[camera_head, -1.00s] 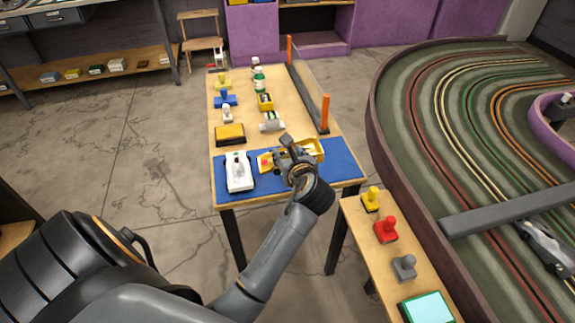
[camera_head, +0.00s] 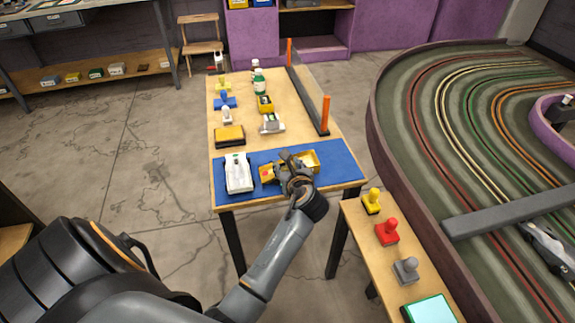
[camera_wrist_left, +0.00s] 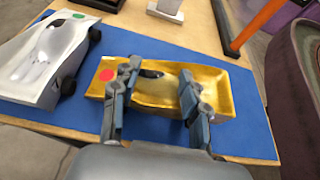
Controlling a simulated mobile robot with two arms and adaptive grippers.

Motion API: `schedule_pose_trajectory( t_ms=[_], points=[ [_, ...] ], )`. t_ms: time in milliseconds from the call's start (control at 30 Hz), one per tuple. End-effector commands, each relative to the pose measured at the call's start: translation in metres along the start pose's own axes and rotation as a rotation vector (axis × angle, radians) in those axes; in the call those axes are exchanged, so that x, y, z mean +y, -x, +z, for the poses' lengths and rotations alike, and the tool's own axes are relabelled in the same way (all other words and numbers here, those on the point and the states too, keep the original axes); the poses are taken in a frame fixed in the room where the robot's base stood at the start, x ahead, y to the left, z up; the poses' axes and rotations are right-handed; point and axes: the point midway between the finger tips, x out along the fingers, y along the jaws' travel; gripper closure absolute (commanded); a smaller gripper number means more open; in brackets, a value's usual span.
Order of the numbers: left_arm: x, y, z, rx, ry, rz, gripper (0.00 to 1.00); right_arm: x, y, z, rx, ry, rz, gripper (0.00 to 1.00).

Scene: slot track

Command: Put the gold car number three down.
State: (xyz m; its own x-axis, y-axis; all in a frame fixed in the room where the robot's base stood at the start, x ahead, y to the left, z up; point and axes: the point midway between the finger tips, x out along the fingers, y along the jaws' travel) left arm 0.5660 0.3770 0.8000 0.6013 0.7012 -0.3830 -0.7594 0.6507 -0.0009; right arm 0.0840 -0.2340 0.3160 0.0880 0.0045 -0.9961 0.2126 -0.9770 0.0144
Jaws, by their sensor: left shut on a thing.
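The gripper hides part of the car in the head view, and no number can be read. I cannot tell whether the car touches the mat. My right gripper is not in view.
A white car (camera_head: 238,173) stands on the mat just left of the gold car. Behind are a yellow-topped block (camera_head: 229,136), a silver piece (camera_head: 271,124) and bottles (camera_head: 258,82). An orange post (camera_head: 325,115) rises at the table's right edge. The slot track (camera_head: 440,150) lies further right.

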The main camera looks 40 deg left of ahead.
Motion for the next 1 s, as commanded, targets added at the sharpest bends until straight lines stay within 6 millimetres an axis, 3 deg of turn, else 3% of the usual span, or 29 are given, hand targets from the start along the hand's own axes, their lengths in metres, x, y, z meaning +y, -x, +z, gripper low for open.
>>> schedule_pose_trajectory(
  t_ms=[33,133,533,667,1000],
  points=[
    [0.0,0.0,-0.001,0.0,-0.001,0.0,0.53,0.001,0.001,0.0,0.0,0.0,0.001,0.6],
    [0.0,0.0,-0.001,0.0,-0.001,0.0,0.33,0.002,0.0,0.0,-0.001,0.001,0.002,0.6],
    [0.0,0.003,0.002,0.0,0.0,-0.001,0.33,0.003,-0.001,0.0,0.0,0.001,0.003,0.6],
    [0.0,0.021,0.002,0.002,0.0,-0.001,0.33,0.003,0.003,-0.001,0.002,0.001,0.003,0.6],
    [0.0,0.093,0.002,0.002,0.001,-0.001,0.33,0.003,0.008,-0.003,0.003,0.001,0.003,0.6]
  ],
)
